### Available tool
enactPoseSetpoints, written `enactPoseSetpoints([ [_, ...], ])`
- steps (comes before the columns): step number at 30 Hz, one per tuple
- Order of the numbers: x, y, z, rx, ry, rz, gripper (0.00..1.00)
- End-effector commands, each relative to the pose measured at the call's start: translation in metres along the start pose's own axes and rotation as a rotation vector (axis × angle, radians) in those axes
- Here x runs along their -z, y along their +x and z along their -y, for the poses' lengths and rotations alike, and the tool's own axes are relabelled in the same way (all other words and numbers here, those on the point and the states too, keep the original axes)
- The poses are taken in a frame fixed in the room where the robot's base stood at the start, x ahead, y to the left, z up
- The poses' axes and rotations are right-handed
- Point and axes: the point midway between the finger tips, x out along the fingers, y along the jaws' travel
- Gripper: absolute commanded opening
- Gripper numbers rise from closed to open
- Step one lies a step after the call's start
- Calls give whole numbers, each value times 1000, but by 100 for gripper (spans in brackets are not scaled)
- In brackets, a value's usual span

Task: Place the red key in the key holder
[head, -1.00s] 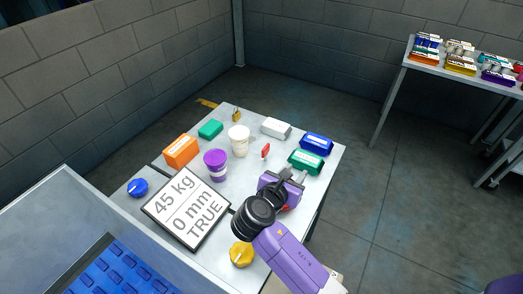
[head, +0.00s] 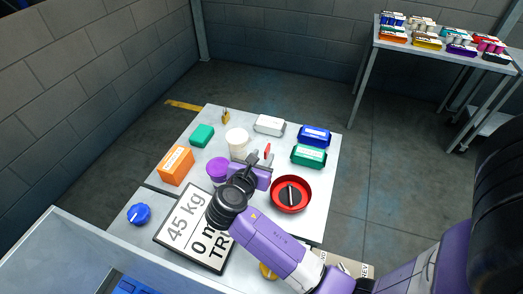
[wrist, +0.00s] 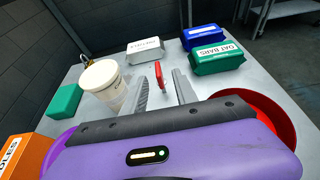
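The red key (head: 267,150) is a small red piece standing on the grey table. In the wrist view the red key (wrist: 158,72) shows just ahead of and between my fingertips. My gripper (head: 252,157) is purple with grey fingers; its fingers (wrist: 160,80) are apart with nothing held between them. A round red dish (head: 304,204) with a black bar across its middle sits right of my gripper. I cannot tell whether it is the key holder. It is partly hidden behind my gripper in the wrist view (wrist: 275,112).
A white cup (head: 237,137) and purple cup (head: 217,167) stand close left of my gripper. White (head: 269,125), blue (head: 315,135) and green (head: 309,156) packs lie behind and right. An orange box (head: 176,165), a sign board (head: 180,215) and a blue knob (head: 138,214) are left.

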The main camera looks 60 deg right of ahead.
Motion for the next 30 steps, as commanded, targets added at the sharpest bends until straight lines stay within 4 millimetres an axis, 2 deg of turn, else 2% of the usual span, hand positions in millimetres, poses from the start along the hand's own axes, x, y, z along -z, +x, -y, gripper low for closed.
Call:
enactPoseSetpoints([
  [15,-1,63,-3,3,1,-1,35],
  [25,-1,69,-4,0,0,-1,35],
  [30,-1,69,-4,0,0,0,1],
])
